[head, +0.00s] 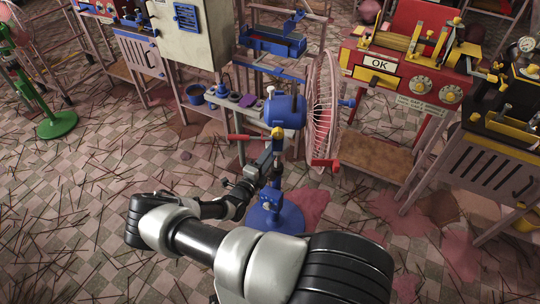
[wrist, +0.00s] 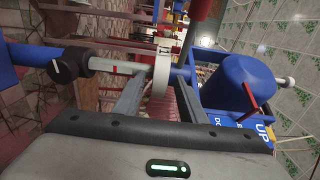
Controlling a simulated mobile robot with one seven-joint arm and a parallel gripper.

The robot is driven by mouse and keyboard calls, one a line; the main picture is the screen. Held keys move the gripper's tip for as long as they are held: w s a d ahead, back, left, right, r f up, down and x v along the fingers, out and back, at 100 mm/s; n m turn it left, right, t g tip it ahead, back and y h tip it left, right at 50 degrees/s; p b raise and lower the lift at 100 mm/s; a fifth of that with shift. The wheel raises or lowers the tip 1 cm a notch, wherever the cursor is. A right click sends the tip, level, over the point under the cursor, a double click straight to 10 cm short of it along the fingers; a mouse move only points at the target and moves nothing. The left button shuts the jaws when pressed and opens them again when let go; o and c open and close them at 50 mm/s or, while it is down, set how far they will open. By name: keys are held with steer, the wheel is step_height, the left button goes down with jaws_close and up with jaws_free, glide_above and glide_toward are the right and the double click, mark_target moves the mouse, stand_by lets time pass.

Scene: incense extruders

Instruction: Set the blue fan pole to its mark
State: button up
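The blue fan stands on its round blue base (head: 262,218), with its blue motor head (head: 287,112) and red cage (head: 322,115) above. In the wrist view its pole lies sideways: a blue outer tube (wrist: 28,52), a black knob (wrist: 68,67), a pale inner pole (wrist: 108,67) with a red mark and a white collar (wrist: 160,78). The blue head (wrist: 240,85) is at right. My gripper (head: 276,148) is at the upper pole, just below the head. Its fingers (wrist: 158,88) stand either side of the white collar; whether they press on it is unclear.
A red machine (head: 410,75) with an OK sign stands right of the fan cage. A grey cabinet (head: 190,40) and a blue bucket (head: 195,94) are behind. A green fan base (head: 57,124) is at left. Thin sticks litter the checkered floor (head: 90,200).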

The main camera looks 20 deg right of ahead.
jaws_close()
step_height(320, 180, down, 5)
steer(key=b, duration=0.4)
steer(key=shift+r, duration=0.2)
jaws_free()
steer(key=p+v, duration=0.1)
steer(key=v, duration=1.6)
steer(key=shift+p, duration=0.3)
steer(key=shift+s+a, duration=0.15)
